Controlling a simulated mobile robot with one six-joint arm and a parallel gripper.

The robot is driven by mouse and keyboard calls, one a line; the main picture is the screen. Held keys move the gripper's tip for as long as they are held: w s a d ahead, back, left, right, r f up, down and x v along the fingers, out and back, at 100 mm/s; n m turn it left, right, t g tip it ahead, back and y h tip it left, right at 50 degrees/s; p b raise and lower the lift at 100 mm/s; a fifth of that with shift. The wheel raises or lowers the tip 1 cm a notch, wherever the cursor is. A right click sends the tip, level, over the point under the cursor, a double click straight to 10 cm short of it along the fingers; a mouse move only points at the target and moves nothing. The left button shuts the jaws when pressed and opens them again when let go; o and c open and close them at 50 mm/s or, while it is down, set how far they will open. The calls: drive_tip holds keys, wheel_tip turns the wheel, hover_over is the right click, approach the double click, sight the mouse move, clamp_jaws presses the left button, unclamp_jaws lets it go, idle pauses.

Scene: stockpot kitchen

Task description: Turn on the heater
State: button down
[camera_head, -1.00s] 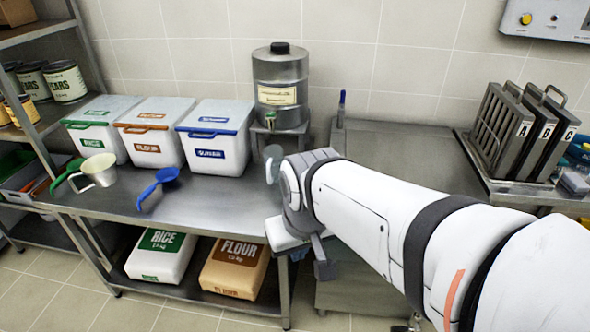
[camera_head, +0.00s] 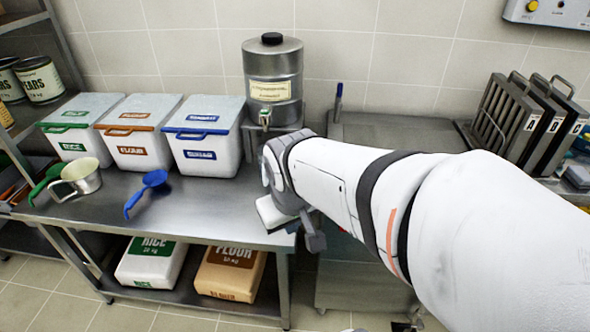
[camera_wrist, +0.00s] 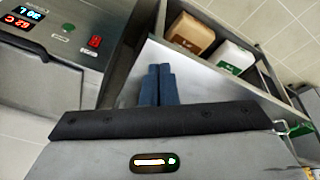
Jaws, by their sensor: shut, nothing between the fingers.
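A grey control panel (camera_wrist: 60,40) fills the upper left of the wrist view. It bears a blue display reading about 30 L and a red one reading about 62 C. In the head view my arm covers much of the area around the hand, and I cannot make out the panel there.
Rice (camera_head: 150,265) and flour (camera_head: 230,272) sacks lie below. A wall box (camera_head: 555,10) hangs upper right.

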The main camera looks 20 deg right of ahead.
drive_tip(key=w+d+f+n+t+h, duration=0.15)
drive_tip(key=w+d+f, duration=0.25)
drive_tip(key=d, duration=0.5)
drive_tip(key=w+d+f+n+h, duration=0.2)
drive_tip(key=w+d+f+n, duration=0.15)
drive_tip(key=d, duration=0.65)
drive_tip(key=s+d+f+n+t+y, duration=0.1)
drive_tip(key=s+d+f+n+y, duration=0.1)
drive_tip(key=f, duration=0.5)
drive_tip(key=s+d+f+n+t+y, duration=0.1)
drive_tip(key=s+d+f+n+y, duration=0.1)
drive_tip(key=f, duration=0.5)
drive_tip(key=shift+s+n+y, duration=0.35)
drive_tip(key=shift+n+y, duration=0.35)
drive_tip(key=shift+y, duration=0.05)
drive_tip(key=shift+d+f, duration=0.1)
drive_tip(key=w+d+f+b, duration=0.1)
drive_tip(key=w+f+b, duration=0.1)
drive_tip(key=w+f, duration=0.6)
drive_tip(key=shift+w+d+f+b, duration=0.15)
drive_tip(key=shift+w+f+b, duration=0.15)
drive_tip(key=shift+w, duration=0.25)
